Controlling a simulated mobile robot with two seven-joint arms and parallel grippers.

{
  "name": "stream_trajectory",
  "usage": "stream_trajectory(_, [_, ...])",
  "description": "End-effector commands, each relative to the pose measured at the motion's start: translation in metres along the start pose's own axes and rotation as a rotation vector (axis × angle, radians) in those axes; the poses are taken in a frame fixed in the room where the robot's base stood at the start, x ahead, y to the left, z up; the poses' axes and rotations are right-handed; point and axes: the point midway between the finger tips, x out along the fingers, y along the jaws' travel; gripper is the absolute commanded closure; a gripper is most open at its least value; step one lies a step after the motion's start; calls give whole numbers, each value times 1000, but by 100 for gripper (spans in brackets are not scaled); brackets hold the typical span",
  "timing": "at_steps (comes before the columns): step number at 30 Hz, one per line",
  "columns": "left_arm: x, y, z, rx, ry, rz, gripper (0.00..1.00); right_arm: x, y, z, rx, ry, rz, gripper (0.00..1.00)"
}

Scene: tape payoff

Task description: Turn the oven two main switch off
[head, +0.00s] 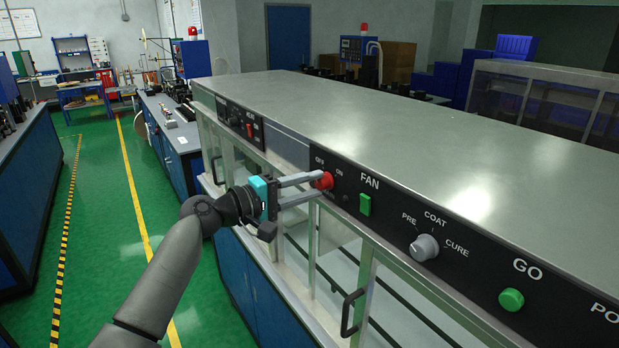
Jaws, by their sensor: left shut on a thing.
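A red rotary switch (324,180) sits on the black control panel of the long metal-topped oven, under the white OFF and ON labels. My left gripper (317,186) comes in from the left, with its two grey fingers shut on this red switch. The fingers partly hide the switch, so I cannot tell which label it points to. No label naming oven two is readable. My right gripper is not in view.
The panel also has a green FAN switch (365,204), a grey PRE/COAT/CURE knob (424,247) and a green GO button (511,299). A second panel (240,122) with a red knob lies further left. Glass doors with black handles (352,312) are below. Green floor on the left is clear.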

Motion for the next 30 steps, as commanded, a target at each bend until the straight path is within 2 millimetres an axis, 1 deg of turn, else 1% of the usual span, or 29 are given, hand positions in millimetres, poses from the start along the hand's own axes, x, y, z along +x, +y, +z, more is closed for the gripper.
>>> stream_trajectory(1, [0, 0, 1, -32, -3, -3, 100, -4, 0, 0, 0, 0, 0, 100])
stream_trajectory(3, [0, 0, 0, -69, -5, -3, 100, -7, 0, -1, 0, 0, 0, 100])
stream_trajectory(10, [0, -1, 0, -153, -10, -4, 100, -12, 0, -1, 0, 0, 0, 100])
stream_trajectory(27, [0, -2, 0, -184, -11, -4, 100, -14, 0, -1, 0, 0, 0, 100])
stream_trajectory(28, [0, -2, 0, -184, -11, -4, 62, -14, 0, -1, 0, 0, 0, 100])
stream_trajectory(30, [0, -2, 0, -183, -11, -4, 54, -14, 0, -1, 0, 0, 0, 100])
